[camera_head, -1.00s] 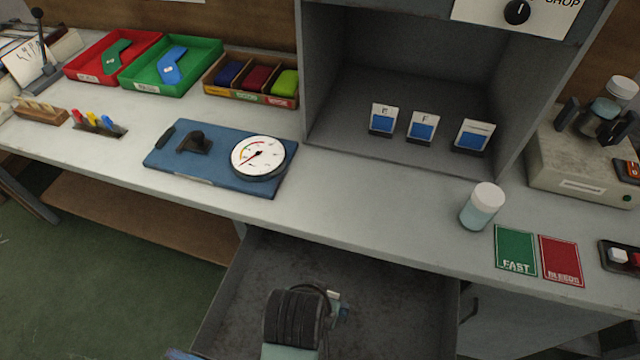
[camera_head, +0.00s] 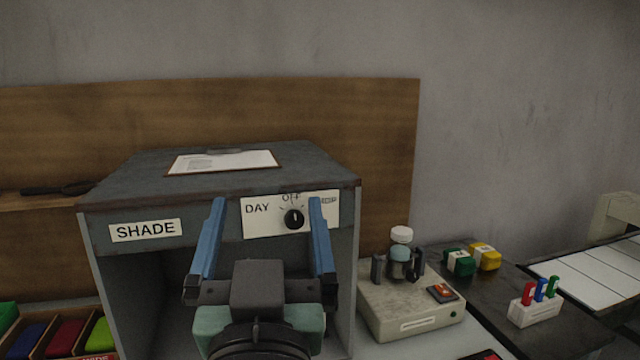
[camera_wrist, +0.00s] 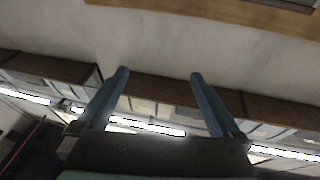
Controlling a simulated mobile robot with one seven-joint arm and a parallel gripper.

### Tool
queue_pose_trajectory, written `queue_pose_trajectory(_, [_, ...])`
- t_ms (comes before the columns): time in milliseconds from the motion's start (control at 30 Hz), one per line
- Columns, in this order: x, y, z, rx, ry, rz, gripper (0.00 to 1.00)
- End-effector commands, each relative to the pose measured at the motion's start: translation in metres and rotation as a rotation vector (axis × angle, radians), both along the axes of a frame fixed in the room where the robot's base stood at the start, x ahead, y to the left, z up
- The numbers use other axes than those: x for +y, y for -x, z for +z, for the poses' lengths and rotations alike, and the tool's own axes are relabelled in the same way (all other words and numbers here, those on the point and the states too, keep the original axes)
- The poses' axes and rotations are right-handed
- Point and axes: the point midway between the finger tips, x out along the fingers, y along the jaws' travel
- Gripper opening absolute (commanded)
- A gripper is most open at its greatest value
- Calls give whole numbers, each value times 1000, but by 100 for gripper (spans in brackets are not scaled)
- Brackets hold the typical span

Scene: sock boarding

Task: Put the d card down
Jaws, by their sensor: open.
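My gripper (camera_head: 267,202) is raised in front of the grey SHADE booth (camera_head: 120,185), with its two blue fingers spread wide and nothing between them. In the head view the fingers stand either side of the booth's knob panel (camera_head: 262,222); I cannot tell how far they are from it. The wrist view shows the open fingers (camera_wrist: 160,73) with only wall and shelving beyond. No d card shows in either current view. The booth floor is hidden behind my gripper and below the picture.
A clipboard (camera_head: 225,161) lies on the booth's top. To the right are a beige device with a jar (camera_head: 412,305), green and yellow blocks (camera_head: 470,260) and a white holder with coloured clips (camera_head: 535,308). Sorting bins (camera_head: 65,340) show at lower left.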

Motion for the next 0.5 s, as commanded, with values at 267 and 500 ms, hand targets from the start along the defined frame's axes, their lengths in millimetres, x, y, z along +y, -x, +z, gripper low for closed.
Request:
queue_pose_trajectory(267, [-47,80,138,-466,0,-105,100])
queue_pose_trajectory(500, [-50,91,150,-514,2,-115,100])
